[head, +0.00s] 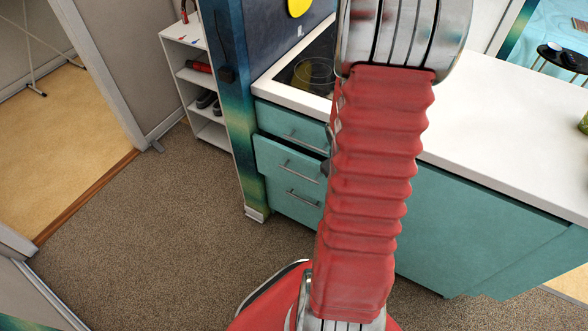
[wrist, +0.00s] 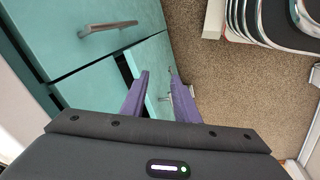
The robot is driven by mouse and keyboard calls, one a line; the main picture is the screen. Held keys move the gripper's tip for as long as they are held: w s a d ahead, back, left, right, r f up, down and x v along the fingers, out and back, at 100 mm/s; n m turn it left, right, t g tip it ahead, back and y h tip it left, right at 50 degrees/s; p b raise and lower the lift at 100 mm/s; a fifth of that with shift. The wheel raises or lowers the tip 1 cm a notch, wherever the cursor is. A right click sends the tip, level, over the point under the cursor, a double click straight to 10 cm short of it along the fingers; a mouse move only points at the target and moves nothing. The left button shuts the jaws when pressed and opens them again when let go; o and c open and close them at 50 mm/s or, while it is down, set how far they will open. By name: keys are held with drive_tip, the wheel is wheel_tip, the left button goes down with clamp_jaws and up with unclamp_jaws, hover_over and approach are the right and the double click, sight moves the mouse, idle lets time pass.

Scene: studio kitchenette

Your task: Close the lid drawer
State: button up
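A stack of teal drawers stands under the hob in the head view. The middle drawer (head: 287,161) stands out a little from the fronts above and below it, so it is partly open. I take it to be the lid drawer, though no label shows. My gripper (wrist: 159,73) has two purple fingers held apart with nothing gripped between them. In the wrist view a teal drawer front (wrist: 152,55) with a dark gap beside it lies beyond and between the fingers; contact cannot be told. In the head view my red arm hides the gripper and the drawers' right ends.
The top drawer (head: 291,125) and bottom drawer (head: 292,200) look shut. A white counter (head: 510,130) runs right. A patterned post (head: 232,110) and white shelf (head: 196,75) stand left of the drawers. The carpet (head: 150,220) in front is clear.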

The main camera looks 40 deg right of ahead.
drive_tip(key=s+d+f, duration=0.3)
drive_tip(key=s+f, duration=0.2)
drive_tip(key=f, duration=0.4)
drive_tip(key=n+t+y, duration=0.3)
drive_tip(key=n+t, duration=1)
drive_tip(key=t, duration=0.2)
approach(296, 173)
drive_tip(key=s, duration=0.4)
drive_tip(key=shift+w+d+r, duration=0.2)
drive_tip(key=shift+r, duration=0.15)
drive_tip(key=shift+w, duration=0.1)
drive_tip(key=shift+w+a+f, duration=0.1)
drive_tip(key=shift+w+f, duration=0.4)
drive_tip(key=shift+w, duration=1.7)
drive_tip(key=shift+w+d+f, duration=0.1)
drive_tip(key=shift+w+f, duration=0.4)
drive_tip(key=shift+w, duration=1.75)
drive_tip(key=shift+w+a+f, duration=0.1)
drive_tip(key=shift+w+f, duration=0.4)
drive_tip(key=shift+w, duration=1.7)
drive_tip(key=shift+c, duration=0.3)
clamp_jaws()
